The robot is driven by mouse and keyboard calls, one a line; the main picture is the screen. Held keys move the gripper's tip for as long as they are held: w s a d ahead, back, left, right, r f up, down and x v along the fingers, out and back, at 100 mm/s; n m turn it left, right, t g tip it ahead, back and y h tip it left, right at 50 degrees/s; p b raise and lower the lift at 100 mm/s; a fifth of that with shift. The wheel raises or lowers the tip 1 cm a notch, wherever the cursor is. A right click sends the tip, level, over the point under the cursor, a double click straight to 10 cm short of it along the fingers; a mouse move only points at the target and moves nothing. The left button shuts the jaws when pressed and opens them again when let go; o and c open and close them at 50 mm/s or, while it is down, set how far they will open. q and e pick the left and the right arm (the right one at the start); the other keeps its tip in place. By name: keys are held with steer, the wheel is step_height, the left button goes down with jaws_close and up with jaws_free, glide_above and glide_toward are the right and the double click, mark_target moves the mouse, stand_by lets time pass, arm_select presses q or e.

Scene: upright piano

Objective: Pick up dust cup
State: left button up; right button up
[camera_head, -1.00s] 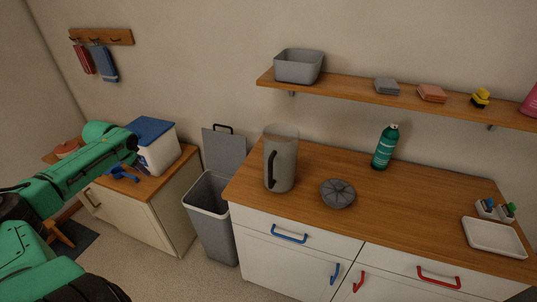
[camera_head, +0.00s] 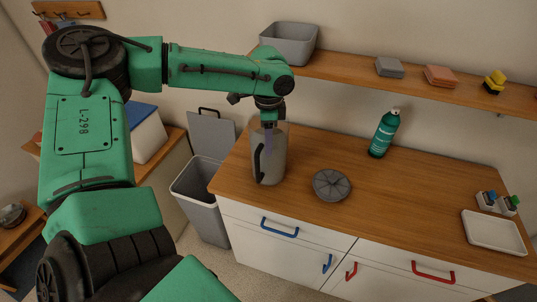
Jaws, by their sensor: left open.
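The dust cup (camera_head: 272,166) is a tall grey, see-through cylinder with a black handle on its left side. It stands upright on the wooden counter near its left end. My left gripper (camera_head: 268,146) points down at the cup's top, and its fingers show at or inside the rim. The gripper is open; whether it touches the cup wall I cannot tell. A round grey ribbed disc (camera_head: 332,185), perhaps the cup's lid, lies flat on the counter to the right of the cup. My right gripper is not in view.
A grey bin (camera_head: 200,200) with its lid up stands left of the counter (camera_head: 400,205). A green bottle (camera_head: 384,133) and white tray (camera_head: 493,233) are on the counter. A shelf (camera_head: 350,70) with a grey box (camera_head: 289,43) and sponges runs above.

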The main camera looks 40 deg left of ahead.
arm_select(q)
step_height(320, 180, down, 5)
steer(key=shift+s+f+p, duration=0.1)
steer(key=shift+p, duration=0.2)
jaws_close()
stand_by(1.2)
